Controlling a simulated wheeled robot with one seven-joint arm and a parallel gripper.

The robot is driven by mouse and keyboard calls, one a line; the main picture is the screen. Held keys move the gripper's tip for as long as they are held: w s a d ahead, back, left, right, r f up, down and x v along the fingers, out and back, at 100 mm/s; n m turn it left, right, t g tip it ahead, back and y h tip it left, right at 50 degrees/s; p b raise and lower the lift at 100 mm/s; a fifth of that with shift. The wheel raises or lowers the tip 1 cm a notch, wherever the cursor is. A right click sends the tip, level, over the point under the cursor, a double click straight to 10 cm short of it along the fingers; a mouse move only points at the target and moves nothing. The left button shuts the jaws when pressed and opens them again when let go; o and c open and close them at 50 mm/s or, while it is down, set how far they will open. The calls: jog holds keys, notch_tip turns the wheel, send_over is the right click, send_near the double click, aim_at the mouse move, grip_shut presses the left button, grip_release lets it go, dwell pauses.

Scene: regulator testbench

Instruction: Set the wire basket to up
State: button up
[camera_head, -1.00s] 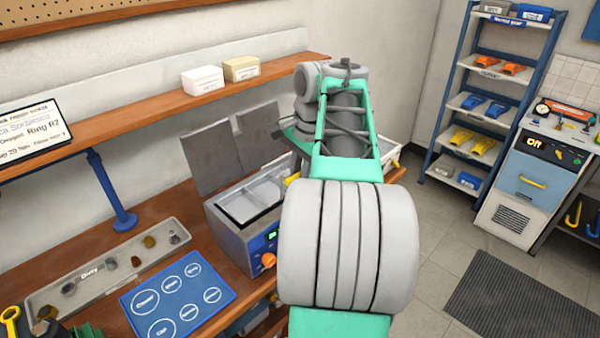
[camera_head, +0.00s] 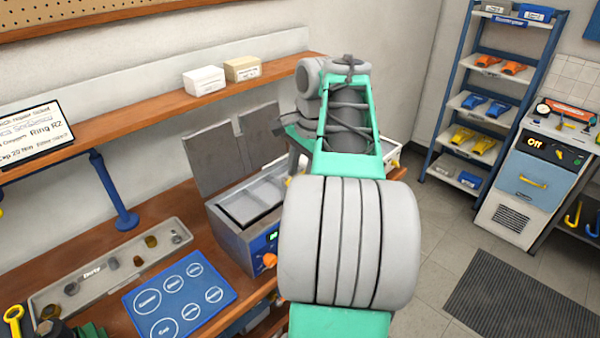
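An open grey ultrasonic cleaner (camera_head: 240,240) with a blue front, a small green display and an orange knob stands on the wooden bench. My arm covers the cleaner's right side. A small yellowish part (camera_head: 289,181) shows at that edge. The end of my arm (camera_head: 294,142) is behind the cleaner's right side, mostly hidden by my own links; its fingers cannot be made out.
A grey parts tray (camera_head: 60,297) with several small parts and a blue mat (camera_head: 150,300) with white circles lie left of the cleaner. A shelf (camera_head: 130,115) runs above the bench.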

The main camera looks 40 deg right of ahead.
notch_tip(320, 180, up, 7)
jog(key=s+p, duration=0.1)
jog(key=p, duration=0.2)
jog(key=shift+s, duration=0.15)
jog(key=w+a+f+n+t, duration=0.1)
jog(key=a+f+n, duration=0.1)
jog(key=a+n, duration=0.35)
jog(key=w+a+f+n+b, duration=0.1)
jog(key=a+f+n, duration=0.1)
jog(key=a, duration=0.7)
jog(key=a+f+n+t, duration=0.1)
jog(key=a+f+n, duration=0.2)
jog(key=a, duration=0.5)
jog(key=s+a+f+n, duration=0.4)
jog(key=a+f+n, duration=0.1)
jog(key=f+n, duration=0.1)
jog(key=shift+s+a+n+b, duration=0.3)
jog(key=shift+s+n+b, duration=0.1)
jog(key=shift+n, duration=0.15)
